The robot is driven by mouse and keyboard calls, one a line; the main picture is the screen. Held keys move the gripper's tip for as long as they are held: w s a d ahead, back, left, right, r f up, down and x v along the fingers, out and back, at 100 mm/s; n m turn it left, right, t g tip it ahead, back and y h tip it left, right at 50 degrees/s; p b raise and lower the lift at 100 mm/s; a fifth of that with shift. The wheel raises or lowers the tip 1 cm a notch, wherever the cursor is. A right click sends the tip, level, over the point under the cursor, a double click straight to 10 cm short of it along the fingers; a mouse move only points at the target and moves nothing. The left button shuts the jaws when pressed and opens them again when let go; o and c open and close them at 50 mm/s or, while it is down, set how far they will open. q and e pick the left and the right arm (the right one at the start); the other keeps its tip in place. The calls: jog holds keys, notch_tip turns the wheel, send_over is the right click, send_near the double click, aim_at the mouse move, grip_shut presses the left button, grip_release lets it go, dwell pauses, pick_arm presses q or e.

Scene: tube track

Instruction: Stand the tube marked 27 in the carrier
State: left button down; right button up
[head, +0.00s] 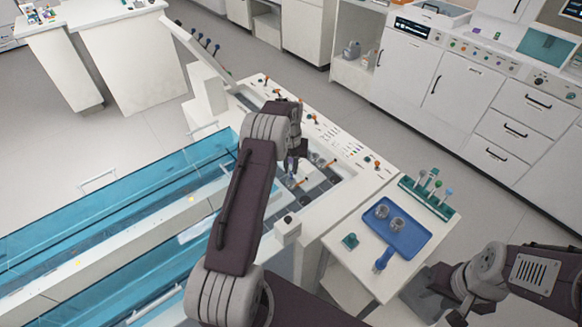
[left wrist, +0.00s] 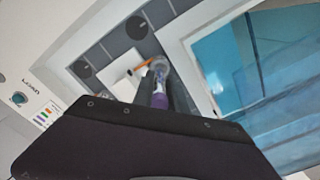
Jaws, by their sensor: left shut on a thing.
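My left gripper (head: 296,158) is over the recessed track in the middle of the head view. It is shut on a slim tube with a purple part (left wrist: 161,86), which shows between the fingers in the left wrist view. The tube also shows below the fingers in the head view (head: 290,168). No number can be read on it. Just past the tube in the wrist view are a pale block and an orange-tipped stick (left wrist: 143,65) on the track; which carrier this is I cannot tell. My right arm shows at the lower right, its fingertips not seen.
Dark track tiles (head: 321,187) with round spots lie around the gripper. Blue-covered channels (head: 110,235) run to the left.

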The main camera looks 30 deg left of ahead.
pick_arm(q)
jog(key=shift+f, duration=0.35)
dwell(0.3)
jog(key=shift+f, duration=0.45)
jog(key=shift+f, duration=0.1)
jog(key=shift+f+b, duration=0.35)
jog(key=c, duration=1.3)
grip_release()
jog(key=shift+o, duration=0.2)
